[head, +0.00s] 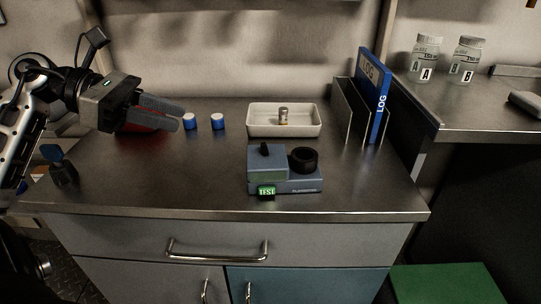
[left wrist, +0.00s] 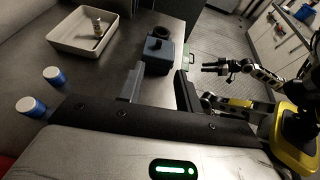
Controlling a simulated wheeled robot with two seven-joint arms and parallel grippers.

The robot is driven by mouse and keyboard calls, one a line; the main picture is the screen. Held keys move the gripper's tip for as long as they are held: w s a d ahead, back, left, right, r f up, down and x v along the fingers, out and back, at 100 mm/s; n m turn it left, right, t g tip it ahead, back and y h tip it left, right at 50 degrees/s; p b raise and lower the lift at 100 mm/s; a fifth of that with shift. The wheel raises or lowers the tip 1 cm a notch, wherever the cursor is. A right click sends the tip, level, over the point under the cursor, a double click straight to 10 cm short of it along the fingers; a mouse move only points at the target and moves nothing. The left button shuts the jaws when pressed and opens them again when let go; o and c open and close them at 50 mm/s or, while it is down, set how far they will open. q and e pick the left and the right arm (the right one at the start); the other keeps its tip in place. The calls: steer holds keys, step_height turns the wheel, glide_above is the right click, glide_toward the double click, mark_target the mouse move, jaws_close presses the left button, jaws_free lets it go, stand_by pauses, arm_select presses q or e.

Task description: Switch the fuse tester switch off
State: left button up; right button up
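The fuse tester (head: 285,178) is a blue-grey box near the front middle of the counter. A small black switch lever (head: 265,150) stands on its left block, and a black round socket (head: 303,159) is on its right. A green TEST sign (head: 267,191) glows at its front. In the left wrist view the tester (left wrist: 157,55) shows beyond the fingers. My left gripper (head: 180,117) is open and empty, above the counter to the left, well apart from the tester. My right gripper (left wrist: 212,68) shows small in the left wrist view, its fingers apart, away from the counter.
A white tray (head: 258,131) holding a small fuse-like cylinder (head: 283,116) stands behind the tester. Two blue-and-white cylinders (head: 204,122) stand near my left fingertips. A blue LOG binder (head: 376,95) in a rack is at right.

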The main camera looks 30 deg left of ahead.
mark_target(256, 155)
arm_select(q)
steer(key=x, duration=1.5)
steer(key=shift+w+d+f, duration=0.1)
steer(key=shift+f, duration=0.3)
jaws_close()
